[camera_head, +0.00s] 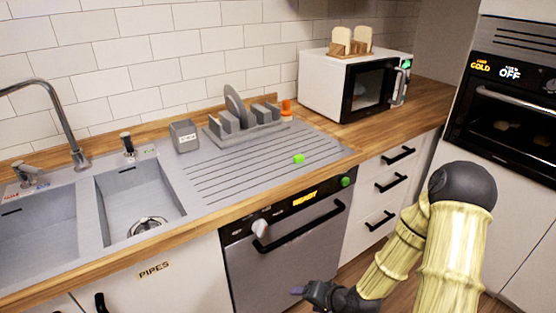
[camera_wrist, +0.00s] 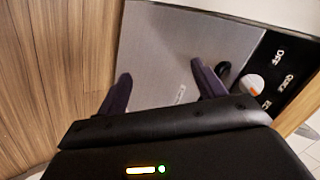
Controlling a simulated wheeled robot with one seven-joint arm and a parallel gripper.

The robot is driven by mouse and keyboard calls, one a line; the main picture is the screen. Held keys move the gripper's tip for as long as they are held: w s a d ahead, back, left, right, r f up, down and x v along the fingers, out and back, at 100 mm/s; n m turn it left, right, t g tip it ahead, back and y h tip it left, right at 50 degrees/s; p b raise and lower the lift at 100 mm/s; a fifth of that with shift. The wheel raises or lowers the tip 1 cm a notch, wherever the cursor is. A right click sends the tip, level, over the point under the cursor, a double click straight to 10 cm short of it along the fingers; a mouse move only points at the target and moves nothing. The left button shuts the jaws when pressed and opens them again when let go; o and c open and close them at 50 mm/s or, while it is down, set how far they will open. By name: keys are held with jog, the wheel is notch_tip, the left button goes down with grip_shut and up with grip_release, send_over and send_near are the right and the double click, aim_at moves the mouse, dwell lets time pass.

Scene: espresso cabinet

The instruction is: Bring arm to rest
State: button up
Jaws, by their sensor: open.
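My gripper (camera_head: 298,291) hangs low in front of the dishwasher (camera_head: 285,262), at the end of my pale yellow arm, which comes in from the right. In the wrist view my gripper (camera_wrist: 160,92) has its two dark fingers spread wide with nothing between them. Beyond the fingers, the wrist view shows a grey appliance front (camera_wrist: 175,50) with a dark control strip and a round knob (camera_wrist: 251,84). The fingers appear apart from it.
A wooden counter holds a double sink (camera_head: 140,200), a ribbed drainboard with a dish rack (camera_head: 245,125), a green object (camera_head: 298,159) and a white microwave (camera_head: 330,85) with bread on top. Drawers (camera_head: 385,185) and a built-in oven (camera_head: 510,115) stand to the right.

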jog(key=s+d+r+n+g+h, duration=0.1)
jog(key=s+d+r+n+h, duration=0.2)
jog(key=r, duration=0.5)
jog(key=s+d+r+n+g+h, duration=0.25)
jog(key=s+d+r, duration=0.2)
jog(key=r, duration=0.45)
notch_tip(320, 180, up, 16)
jog(key=s+p, duration=0.1)
jog(key=p, duration=1.5)
jog(key=shift+a+r+m, duration=0.15)
jog(key=shift+a+m, duration=0.15)
jog(key=shift+m, duration=0.15)
jog(key=shift+t+h, duration=0.25)
